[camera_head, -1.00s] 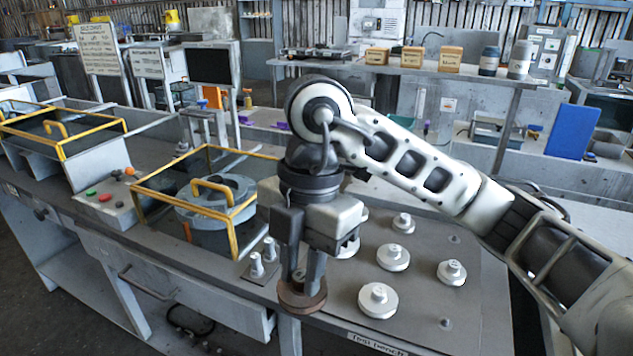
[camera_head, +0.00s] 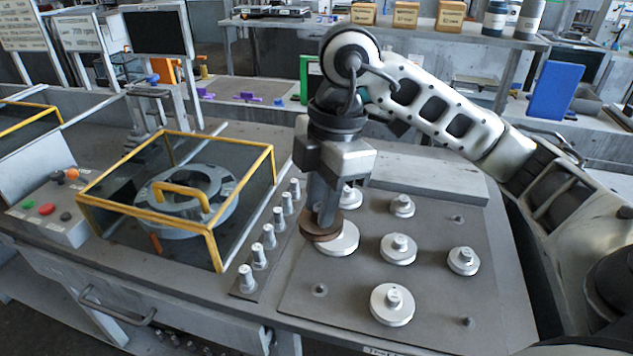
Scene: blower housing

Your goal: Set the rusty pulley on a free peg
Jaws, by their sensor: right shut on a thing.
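My right gripper (camera_head: 325,212) points down and is shut on the rusty pulley (camera_head: 318,231), a flat brown disc. The pulley is held at the left part of a dark board (camera_head: 430,285). In the picture it overlaps a silver pulley (camera_head: 342,240); I cannot tell whether they touch. Short bare pegs show at the board's front left (camera_head: 320,289), front right (camera_head: 468,322) and back right (camera_head: 458,219). Other silver pulleys sit on the board, such as the front one (camera_head: 392,304) and the middle one (camera_head: 398,248). My left gripper is not in view.
A row of upright silver pins (camera_head: 269,237) stands left of the board. Further left is a yellow-framed guard (camera_head: 215,250) over a round grey housing (camera_head: 200,185). A control box with coloured buttons (camera_head: 55,210) is at the far left. A raised grey ledge (camera_head: 430,180) runs behind the board.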

